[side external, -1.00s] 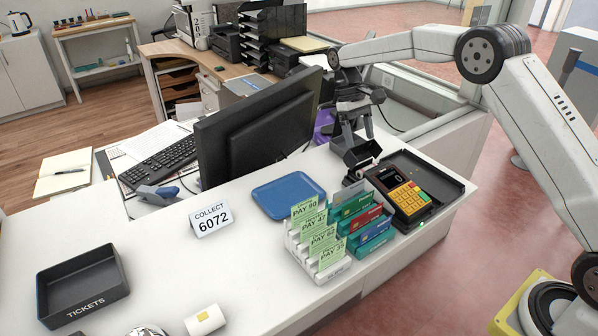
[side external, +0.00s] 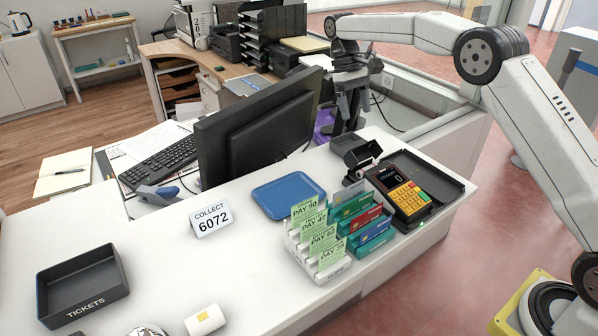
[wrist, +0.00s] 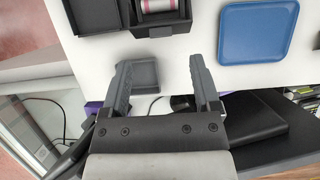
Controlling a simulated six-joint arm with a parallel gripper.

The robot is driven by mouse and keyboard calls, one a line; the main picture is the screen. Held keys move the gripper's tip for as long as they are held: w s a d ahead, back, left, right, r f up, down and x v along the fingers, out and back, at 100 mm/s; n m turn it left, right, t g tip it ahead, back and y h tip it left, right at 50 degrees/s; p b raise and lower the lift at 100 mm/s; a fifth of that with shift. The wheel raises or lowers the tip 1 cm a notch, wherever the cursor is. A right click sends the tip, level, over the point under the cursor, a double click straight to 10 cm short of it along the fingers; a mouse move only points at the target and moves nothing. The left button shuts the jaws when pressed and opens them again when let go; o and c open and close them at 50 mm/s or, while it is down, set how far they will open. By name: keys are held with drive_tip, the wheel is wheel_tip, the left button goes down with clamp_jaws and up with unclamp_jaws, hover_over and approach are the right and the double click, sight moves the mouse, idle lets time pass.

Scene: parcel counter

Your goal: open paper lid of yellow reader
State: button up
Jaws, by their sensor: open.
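The open bay there shows a white and pink paper roll (wrist: 160,5). My gripper (side external: 352,112) is above and behind the lid, apart from it in the side view. In the wrist view my gripper (wrist: 160,66) has its fingers spread, with nothing held between them.
A blue tray (side external: 288,198) and a white rack (side external: 330,264) of green slips and cards stand left of the reader. A monitor (side external: 255,130) is close to my gripper's left. A window ledge (side external: 430,130) runs behind. The counter's front right edge is close to the reader.

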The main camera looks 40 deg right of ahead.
drive_tip(key=s+r+g, duration=0.1)
drive_tip(key=s+r, duration=0.1)
drive_tip(key=s, duration=0.3)
drive_tip(key=s+r+g, duration=0.1)
drive_tip(key=s+r, duration=0.1)
drive_tip(key=s, duration=0.4)
drive_tip(key=s+a+r+g, duration=0.1)
drive_tip(key=s+r, duration=0.1)
drive_tip(key=s, duration=0.3)
drive_tip(key=shift+s+r, duration=0.15)
drive_tip(key=shift+r, duration=0.15)
idle(0.3)
drive_tip(key=t, duration=0.3)
approach(359, 141)
drive_tip(key=shift+d+f, duration=0.1)
idle(0.5)
drive_tip(key=shift+f, duration=0.25)
drive_tip(key=shift+x, duration=3.65)
drive_tip(key=shift+s, duration=0.1)
